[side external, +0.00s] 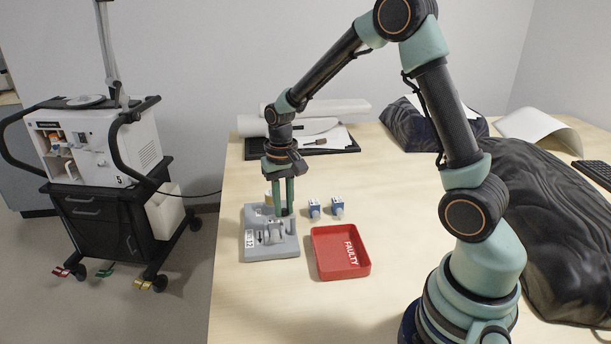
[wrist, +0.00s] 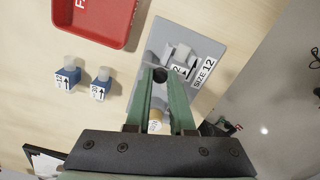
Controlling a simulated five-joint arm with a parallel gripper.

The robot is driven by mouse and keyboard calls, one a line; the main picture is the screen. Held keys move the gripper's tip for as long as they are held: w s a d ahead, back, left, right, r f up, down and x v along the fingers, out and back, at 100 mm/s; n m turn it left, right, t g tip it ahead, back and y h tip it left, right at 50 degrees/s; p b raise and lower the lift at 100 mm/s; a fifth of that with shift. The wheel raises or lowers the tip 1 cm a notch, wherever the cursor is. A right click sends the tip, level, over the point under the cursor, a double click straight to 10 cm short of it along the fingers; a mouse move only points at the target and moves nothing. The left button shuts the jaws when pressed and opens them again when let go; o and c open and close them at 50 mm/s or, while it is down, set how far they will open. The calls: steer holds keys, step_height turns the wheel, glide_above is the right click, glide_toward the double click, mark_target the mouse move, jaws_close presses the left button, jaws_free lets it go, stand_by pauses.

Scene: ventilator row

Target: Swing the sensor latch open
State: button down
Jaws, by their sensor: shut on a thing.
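The grey sensor fixture (side external: 259,251) lies on the table with a white size 12 label; in the wrist view the fixture (wrist: 203,48) is at upper centre. A pale grey block with an arrow label (wrist: 180,68) sits on it. My gripper (side external: 283,213) points straight down over the fixture's far right part. In the wrist view its green fingers (wrist: 161,80) close around a small dark round-topped part, seemingly the sensor latch (wrist: 159,75). The fingers hide most of it, so its swing angle is unclear. A tan cylinder (wrist: 156,117) shows between the fingers nearer my wrist.
Two blue sensors (side external: 314,208) (side external: 337,207) stand right of the fixture. A red tray marked FAULTY (side external: 340,273) lies in front of them. A black tray with papers (side external: 311,142) is at the back. A ventilator cart (side external: 97,185) stands left of the table.

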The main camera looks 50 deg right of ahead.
steer(key=n, duration=0.4)
steer(key=shift+s+a, duration=0.2)
steer(key=shift+s, duration=0.1)
steer(key=n, duration=0.4)
steer(key=shift+s+a, duration=0.1)
steer(key=shift+s, duration=0.2)
steer(key=n, duration=0.4)
steer(key=shift+s+r+n, duration=0.1)
steer(key=shift+s+n, duration=0.2)
steer(key=shift+s, duration=0.1)
steer(key=n, duration=0.4)
steer(key=shift+s+d, duration=0.2)
steer(key=shift+s, duration=0.1)
steer(key=c, duration=0.8)
jaws_free()
steer(key=shift+o, duration=0.2)
